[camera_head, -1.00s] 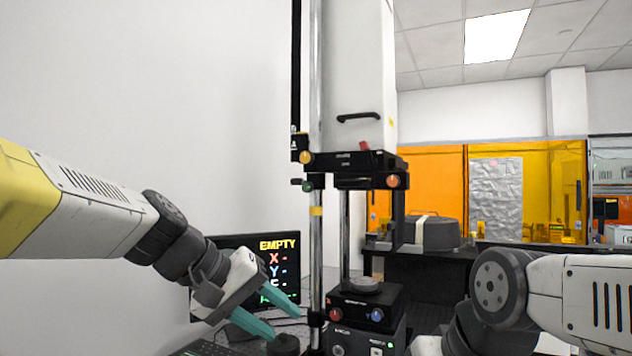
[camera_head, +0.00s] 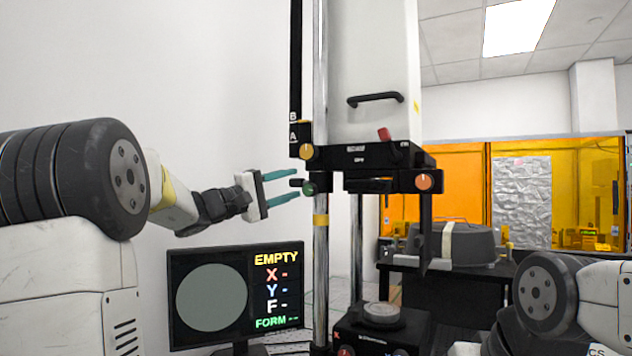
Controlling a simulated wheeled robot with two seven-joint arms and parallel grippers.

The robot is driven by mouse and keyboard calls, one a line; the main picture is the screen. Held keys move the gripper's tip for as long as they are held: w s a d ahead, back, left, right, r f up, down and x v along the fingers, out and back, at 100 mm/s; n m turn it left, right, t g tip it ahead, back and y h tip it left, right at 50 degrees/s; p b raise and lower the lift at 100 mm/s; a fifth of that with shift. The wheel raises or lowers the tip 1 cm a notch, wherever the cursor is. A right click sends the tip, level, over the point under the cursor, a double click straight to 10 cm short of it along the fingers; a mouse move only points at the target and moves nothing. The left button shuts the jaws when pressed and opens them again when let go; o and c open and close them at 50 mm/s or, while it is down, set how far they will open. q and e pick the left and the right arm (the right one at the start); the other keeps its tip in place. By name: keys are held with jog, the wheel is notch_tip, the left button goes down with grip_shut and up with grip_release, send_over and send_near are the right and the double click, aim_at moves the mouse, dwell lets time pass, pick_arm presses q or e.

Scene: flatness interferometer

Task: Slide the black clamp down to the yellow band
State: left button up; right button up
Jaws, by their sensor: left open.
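The black clamp (camera_head: 322,183) sits on the chrome column (camera_head: 320,258), just under the instrument head. It has a green knob on its front and a black handle stub to the left. The yellow band (camera_head: 321,220) is around the column a short way below the clamp, with bare chrome between them. My left gripper (camera_head: 298,187) is open, its teal fingers pointing right at the clamp's height, with the tips close to the stub and green knob. I cannot tell whether they touch. My right arm shows at the lower right, but its gripper is out of view.
The white instrument head (camera_head: 372,75) with a black carriage (camera_head: 375,157) hangs above the clamp. A monitor (camera_head: 235,295) reading EMPTY stands below my left gripper. A round stage (camera_head: 382,312) sits on the black base. A grey case (camera_head: 455,243) is at the right.

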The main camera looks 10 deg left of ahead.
pick_arm(q)
jog(key=x, duration=0.5)
jog(key=shift+w+d, duration=0.2)
jog(key=shift+d, duration=0.1)
grip_shut()
dwell(1.1)
